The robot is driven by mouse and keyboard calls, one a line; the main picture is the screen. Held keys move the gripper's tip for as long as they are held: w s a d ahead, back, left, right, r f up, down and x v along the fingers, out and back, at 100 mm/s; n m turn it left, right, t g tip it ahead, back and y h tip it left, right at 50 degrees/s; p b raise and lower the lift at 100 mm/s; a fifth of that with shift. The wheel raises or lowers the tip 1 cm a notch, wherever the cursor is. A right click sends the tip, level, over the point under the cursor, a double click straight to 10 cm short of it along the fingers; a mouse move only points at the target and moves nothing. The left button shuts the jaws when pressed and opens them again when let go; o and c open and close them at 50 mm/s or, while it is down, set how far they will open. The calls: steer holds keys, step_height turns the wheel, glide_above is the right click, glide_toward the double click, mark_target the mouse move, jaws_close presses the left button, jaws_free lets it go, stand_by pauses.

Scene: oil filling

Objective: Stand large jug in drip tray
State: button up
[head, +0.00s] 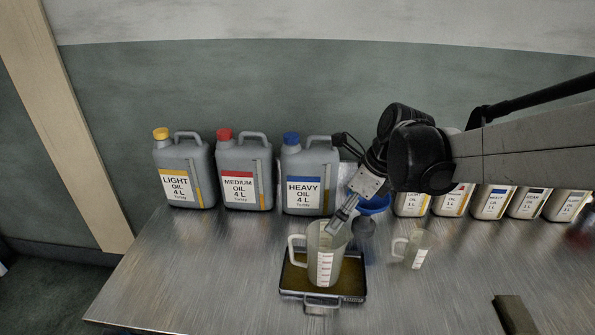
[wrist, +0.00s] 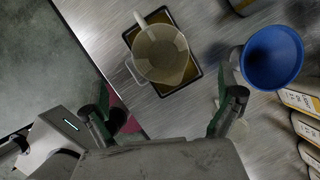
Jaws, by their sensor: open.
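The large jug (head: 322,262), clear with a handle on its left and a marked scale, stands upright in the drip tray (head: 293,278). In the wrist view I look down into the jug (wrist: 160,55), which sits over the dark-rimmed tray (wrist: 192,78). My gripper (head: 338,224) is at the jug's upper right rim in the head view. In the wrist view its two fingers (wrist: 168,112) are spread wide with nothing between them, and the jug lies beyond them. I cannot tell whether a finger touches the rim.
A blue funnel (head: 371,204) stands behind the tray to the right, and a smaller clear jug (head: 415,250) is right of the tray. Three large oil cans (head: 245,175) line the back left; several small ones (head: 491,203) line the right. The front left table is clear.

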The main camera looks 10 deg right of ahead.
steer(key=s+a+r+n+t+h, duration=0.1)
steer(key=s+n+t, duration=0.1)
steer(key=s+n, duration=0.5)
steer(key=s+a+r+n+t+h, duration=0.1)
steer(key=s+n, duration=0.6)
steer(key=n, duration=1.2)
steer(key=shift+a+r+t+h, duration=0.4)
steer(key=shift+r+t+h, duration=0.2)
steer(key=shift+r, duration=0.2)
